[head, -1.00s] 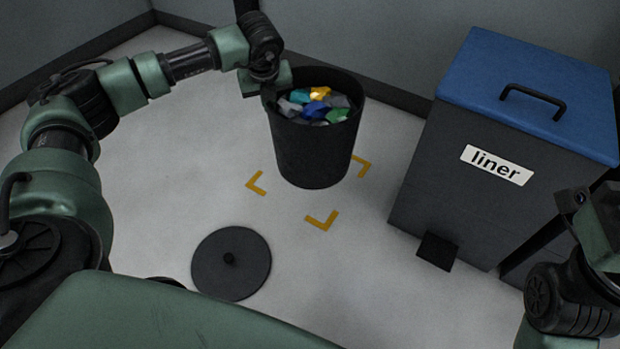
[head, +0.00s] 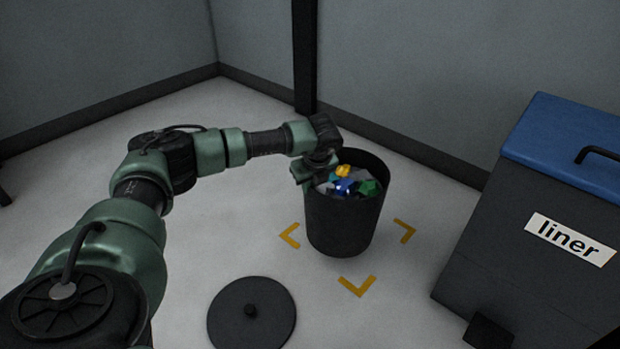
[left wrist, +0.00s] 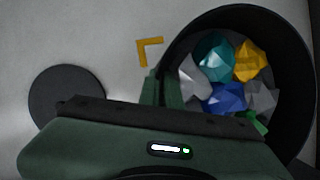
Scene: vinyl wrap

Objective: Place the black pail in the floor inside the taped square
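The black pail (head: 345,225) stands upright among the yellow tape corners, holding crumpled coloured scraps. Three corners of the taped square (head: 357,287) show around its base; the far one is hidden behind the pail. I cannot tell whether the base touches the floor or hangs just above it. My left gripper (head: 308,182) is at the pail's left rim. In the left wrist view its fingers (left wrist: 161,88) are closed on the rim of the pail (left wrist: 297,60), and one tape corner (left wrist: 148,48) lies beside it. My right gripper is out of view.
A round black lid (head: 252,315) lies on the floor in front of the square. A dark bin labelled "liner" (head: 525,250) with a blue lid stands at the right. Walls and a black post (head: 305,60) are behind.

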